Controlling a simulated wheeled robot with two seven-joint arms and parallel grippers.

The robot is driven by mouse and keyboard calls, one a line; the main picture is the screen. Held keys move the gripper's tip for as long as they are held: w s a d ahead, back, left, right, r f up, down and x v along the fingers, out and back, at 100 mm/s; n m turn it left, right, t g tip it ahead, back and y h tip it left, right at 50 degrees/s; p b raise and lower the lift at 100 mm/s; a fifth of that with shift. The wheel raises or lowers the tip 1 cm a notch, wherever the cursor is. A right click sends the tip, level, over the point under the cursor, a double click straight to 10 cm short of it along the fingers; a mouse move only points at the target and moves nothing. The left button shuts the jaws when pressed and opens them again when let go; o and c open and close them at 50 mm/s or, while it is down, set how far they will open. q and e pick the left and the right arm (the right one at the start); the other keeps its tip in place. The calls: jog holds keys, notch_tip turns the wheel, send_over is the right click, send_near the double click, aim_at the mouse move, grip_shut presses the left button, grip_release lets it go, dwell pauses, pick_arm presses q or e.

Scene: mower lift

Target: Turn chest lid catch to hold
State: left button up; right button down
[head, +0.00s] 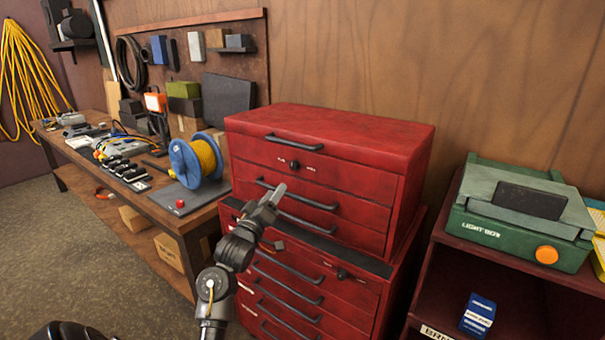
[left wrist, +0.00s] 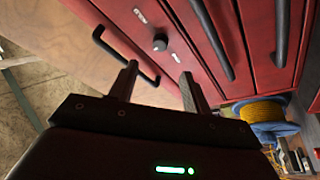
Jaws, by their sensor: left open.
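The red tool chest (head: 335,138) stands on a red drawer cabinet. Its lid catch (head: 294,164) is a small dark round knob on the upper front, between two pale labels. The catch also shows in the left wrist view (left wrist: 160,42), beyond the fingertips; I cannot read the labels or its exact turn. My left gripper (head: 276,212) is open and empty, in front of the chest drawers, below the catch. In the left wrist view its two fingers (left wrist: 160,88) are spread apart, with nothing between them. My right gripper is not in view.
A black lid handle (head: 297,143) sits above the catch, and a drawer handle (head: 295,194) below it. A second knob (head: 342,273) is on the lower cabinet. A workbench with a yellow cable reel (head: 198,160) stands left. A green box (head: 520,215) is right.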

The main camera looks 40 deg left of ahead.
aim_at(292, 168)
pick_arm(q)
jog(key=p+x, duration=0.2)
jog(key=x, duration=0.7)
jog(key=shift+p+x, duration=0.4)
jog(key=shift+x, duration=0.45)
jog(key=shift+f, duration=0.15)
jog(key=c, duration=1)
